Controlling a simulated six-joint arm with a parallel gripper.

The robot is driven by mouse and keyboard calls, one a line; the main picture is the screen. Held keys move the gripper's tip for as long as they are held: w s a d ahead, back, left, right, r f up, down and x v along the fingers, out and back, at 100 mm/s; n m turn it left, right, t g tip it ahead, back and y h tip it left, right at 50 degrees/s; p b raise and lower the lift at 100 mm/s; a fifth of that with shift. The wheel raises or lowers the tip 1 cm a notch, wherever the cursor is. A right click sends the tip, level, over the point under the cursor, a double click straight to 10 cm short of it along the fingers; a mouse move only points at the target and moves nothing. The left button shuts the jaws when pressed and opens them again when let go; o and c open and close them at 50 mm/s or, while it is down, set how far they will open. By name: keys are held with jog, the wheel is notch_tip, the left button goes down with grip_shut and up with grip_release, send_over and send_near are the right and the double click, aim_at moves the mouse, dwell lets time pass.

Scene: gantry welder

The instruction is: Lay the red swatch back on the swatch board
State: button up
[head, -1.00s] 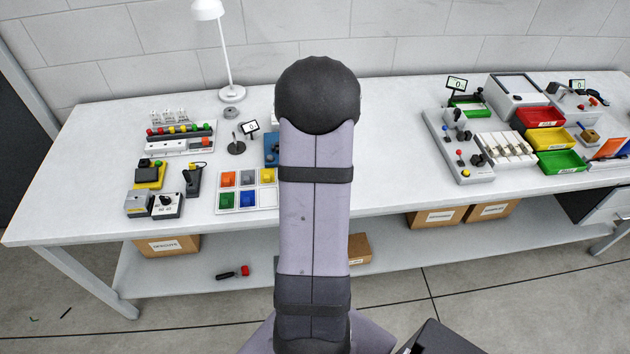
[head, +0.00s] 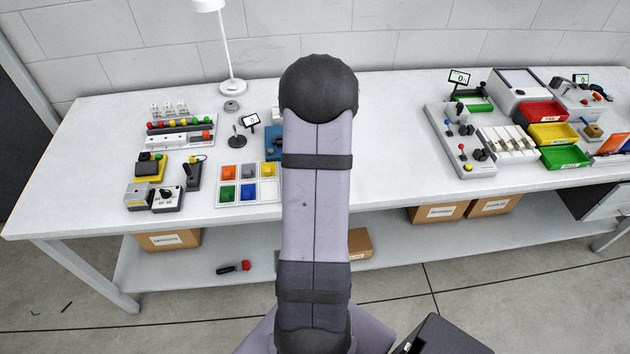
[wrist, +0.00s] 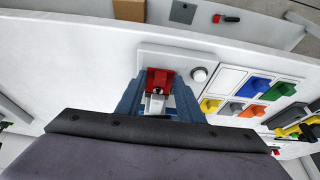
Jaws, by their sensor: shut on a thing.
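The red swatch (wrist: 160,80) shows in the wrist view, gripped between the blue jaws of my gripper (wrist: 160,88). It is over a white panel (wrist: 178,62) beside the board; I cannot tell whether it touches the panel. The swatch board (head: 223,204) lies left of my arm in the head view and right of my gripper in the wrist view (wrist: 219,93). It carries orange, grey, yellow, green and blue swatches. One cell (wrist: 230,78) is blank white, next to the blue and yellow swatches.
A grey round knob (wrist: 199,74) stands between the red swatch and the board. Switch boxes (head: 167,199) stand left of the board. The table right of my arm is clear up to a control panel (head: 470,165).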

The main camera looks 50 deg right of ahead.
jog(key=shift+s+a, duration=0.1)
jog(key=s+a+b, duration=0.4)
jog(key=s+a, duration=0.1)
jog(key=shift+r+b, duration=0.15)
jog(key=shift+b, duration=0.25)
dwell(0.8)
jog(key=shift+r, duration=0.15)
dwell(0.3)
notch_tip(320, 180, up, 6)
jog(key=p, duration=0.6)
jog(key=shift+r, duration=0.15)
jog(key=shift+w, duration=0.15)
dwell(0.5)
